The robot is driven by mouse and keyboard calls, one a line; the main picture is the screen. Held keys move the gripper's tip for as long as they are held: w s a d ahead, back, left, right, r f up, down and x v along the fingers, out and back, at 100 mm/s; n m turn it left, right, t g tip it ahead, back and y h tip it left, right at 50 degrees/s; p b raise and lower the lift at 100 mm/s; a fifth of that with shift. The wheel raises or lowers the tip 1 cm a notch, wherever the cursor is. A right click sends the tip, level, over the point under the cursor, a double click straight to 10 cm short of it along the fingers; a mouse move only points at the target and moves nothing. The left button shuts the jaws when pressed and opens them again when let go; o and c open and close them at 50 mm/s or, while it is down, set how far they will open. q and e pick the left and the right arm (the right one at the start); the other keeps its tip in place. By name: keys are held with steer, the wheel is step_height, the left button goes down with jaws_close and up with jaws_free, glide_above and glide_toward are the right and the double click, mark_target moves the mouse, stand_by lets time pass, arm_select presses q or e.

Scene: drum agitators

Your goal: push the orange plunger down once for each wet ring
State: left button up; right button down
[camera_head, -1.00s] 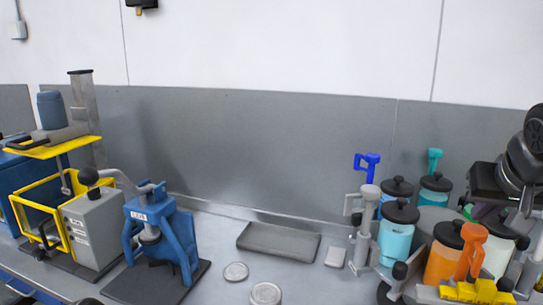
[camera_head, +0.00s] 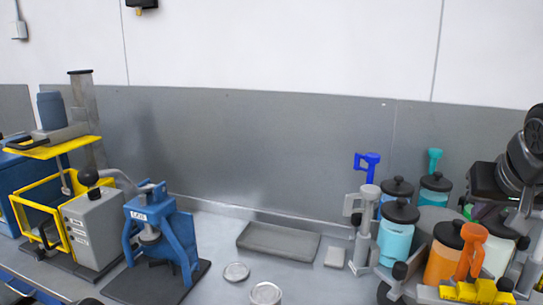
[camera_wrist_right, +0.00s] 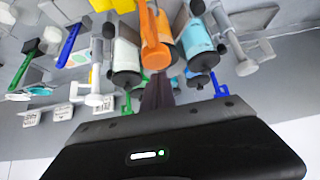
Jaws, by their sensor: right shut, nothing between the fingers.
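The orange plunger (camera_head: 470,248) stands at the front right of the head view, on a station with a yellow base (camera_head: 475,292). Its handle is up. In the right wrist view the orange plunger (camera_wrist_right: 154,38) is close beyond my fingertips; I cannot tell whether they touch it. My right gripper (camera_head: 479,211) is shut and empty, behind and above the orange-filled jar (camera_head: 441,262) in the head view. Its dark fingers (camera_wrist_right: 157,88) also show in the right wrist view. I cannot make out any wet rings. My left gripper is not in view.
Black-lidded jars, one of them cyan (camera_head: 395,243), crowd around the plunger, with blue (camera_head: 367,163) and teal (camera_head: 435,158) handles behind. A grey tray (camera_head: 278,243), round metal discs (camera_head: 265,293) and a blue press (camera_head: 160,235) stand further left.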

mark_target(477, 231)
steer(key=shift+f, duration=0.1)
steer(key=shift+f+b, duration=1.9)
steer(key=shift+f, duration=0.2)
steer(key=shift+r+p, duration=1.9)
steer(key=shift+r, duration=0.3)
